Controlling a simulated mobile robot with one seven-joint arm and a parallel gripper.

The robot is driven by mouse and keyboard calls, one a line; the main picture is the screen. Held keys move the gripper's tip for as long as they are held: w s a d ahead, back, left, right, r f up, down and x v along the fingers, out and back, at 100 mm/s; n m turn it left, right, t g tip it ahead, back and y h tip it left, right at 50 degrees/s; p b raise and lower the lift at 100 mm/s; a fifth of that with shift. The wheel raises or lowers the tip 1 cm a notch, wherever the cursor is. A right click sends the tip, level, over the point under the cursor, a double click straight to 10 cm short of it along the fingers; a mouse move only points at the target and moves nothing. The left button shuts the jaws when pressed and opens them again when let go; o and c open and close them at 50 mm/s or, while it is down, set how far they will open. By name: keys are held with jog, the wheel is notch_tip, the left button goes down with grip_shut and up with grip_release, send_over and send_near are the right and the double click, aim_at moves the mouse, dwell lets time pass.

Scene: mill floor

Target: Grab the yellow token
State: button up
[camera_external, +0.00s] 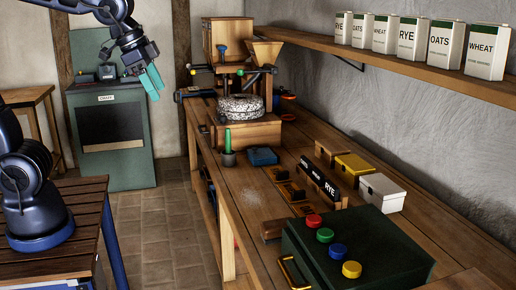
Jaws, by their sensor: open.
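The yellow token (351,270) is a small round disc on top of a dark green box at the front right. It is the nearest to the camera in a row with a blue token (336,251), a green token (325,235) and a red token (313,221). My gripper (153,84), with teal fingers, hangs at the upper left in front of a green cabinet. It is open and empty, far from the yellow token.
The green box (310,260) has a brass handle and stands on a long wooden bench (250,205). Behind it are a white box (382,193), a yellow-lidded box (353,165) and a mill (240,105). A shelf (400,60) with several tins runs above. Floor lies left of the bench.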

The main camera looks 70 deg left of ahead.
jog(key=w+d+f+m, duration=0.1)
jog(key=w+d+m, duration=0.1)
jog(key=w+d, duration=0.6)
jog(key=m+g+h, duration=0.1)
jog(key=m+h, duration=0.3)
send_over(352, 266)
jog(key=s+a, duration=0.2)
jog(key=a, duration=0.1)
jog(key=f, duration=2.1)
jog(key=shift+d+f, duration=0.1)
jog(key=shift+d, duration=0.1)
jog(key=shift+x, duration=2.85)
jog(key=shift+s+d, duration=0.1)
jog(key=shift+d, duration=0.1)
jog(key=shift+c, duration=0.2)
jog(key=c, duration=1)
